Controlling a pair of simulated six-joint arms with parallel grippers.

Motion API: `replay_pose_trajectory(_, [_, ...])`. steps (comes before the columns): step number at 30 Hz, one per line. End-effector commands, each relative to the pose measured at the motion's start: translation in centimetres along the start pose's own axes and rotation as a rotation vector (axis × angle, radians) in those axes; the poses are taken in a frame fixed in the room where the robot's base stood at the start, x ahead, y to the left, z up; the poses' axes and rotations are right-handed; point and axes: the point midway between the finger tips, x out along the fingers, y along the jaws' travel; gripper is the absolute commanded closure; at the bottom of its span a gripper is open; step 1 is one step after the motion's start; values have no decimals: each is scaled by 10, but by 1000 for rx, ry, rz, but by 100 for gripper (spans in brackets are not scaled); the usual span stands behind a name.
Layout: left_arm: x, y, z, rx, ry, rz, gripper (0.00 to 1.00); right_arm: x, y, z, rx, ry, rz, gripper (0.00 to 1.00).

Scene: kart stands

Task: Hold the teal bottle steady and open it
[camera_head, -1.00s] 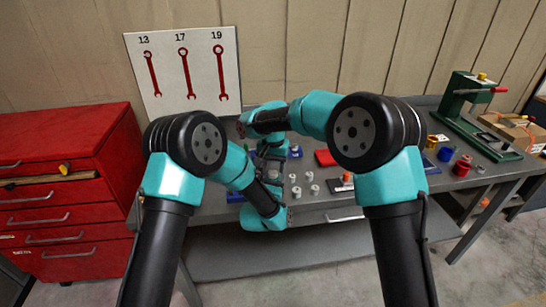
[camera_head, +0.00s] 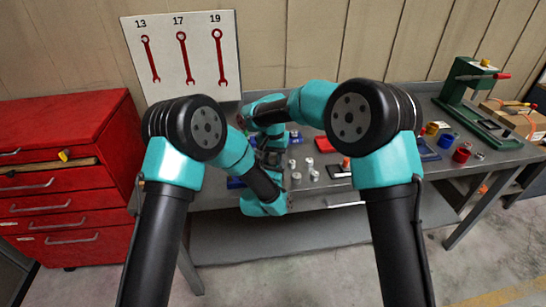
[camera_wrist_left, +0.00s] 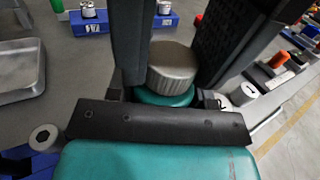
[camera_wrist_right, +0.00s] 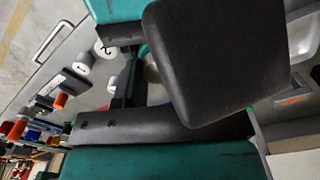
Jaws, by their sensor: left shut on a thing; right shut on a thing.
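The teal bottle (camera_wrist_left: 160,97) stands upright in the left wrist view, topped by a ribbed grey cap (camera_wrist_left: 172,66); most of its body is hidden. My left gripper (camera_wrist_left: 163,100) is shut on the bottle's body below the cap. My right gripper (camera_wrist_left: 178,52) comes from above, with long dark fingers on either side of the cap, and is shut on it. In the right wrist view a sliver of the cap (camera_wrist_right: 152,71) shows behind a large dark part. In the head view the arms hide the bottle and fingertips.
Small white cylinders (camera_head: 314,175) and blue stands (camera_wrist_left: 90,22) lie around the bottle on the grey bench. A green press (camera_head: 466,90) stands at the right. A red drawer cabinet (camera_head: 65,145) is at the left. A grey tray (camera_wrist_left: 20,68) shows in the left wrist view.

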Motion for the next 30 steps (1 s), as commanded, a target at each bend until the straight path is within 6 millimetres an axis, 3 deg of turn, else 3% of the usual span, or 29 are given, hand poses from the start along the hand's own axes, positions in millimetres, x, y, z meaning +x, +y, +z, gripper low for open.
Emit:
replay_pose_trajectory(2, [0, 0, 0, 0, 0, 0, 100, 0, 0, 0, 0, 0, 0, 95])
replay_pose_trajectory(3, [0, 0, 0, 0, 0, 0, 100, 0, 0, 0, 0, 0, 0, 64])
replay_pose_trajectory(10, [0, 0, 0, 0, 0, 0, 100, 0, 0, 0, 0, 0, 0, 42])
replay_pose_trajectory(20, [0, 0, 0, 0, 0, 0, 100, -5, 0, 0, 0, 1, -1, 42])
replay_pose_trajectory(30, [0, 0, 0, 0, 0, 0, 100, -40, -1, 0, -1, 2, -2, 42])
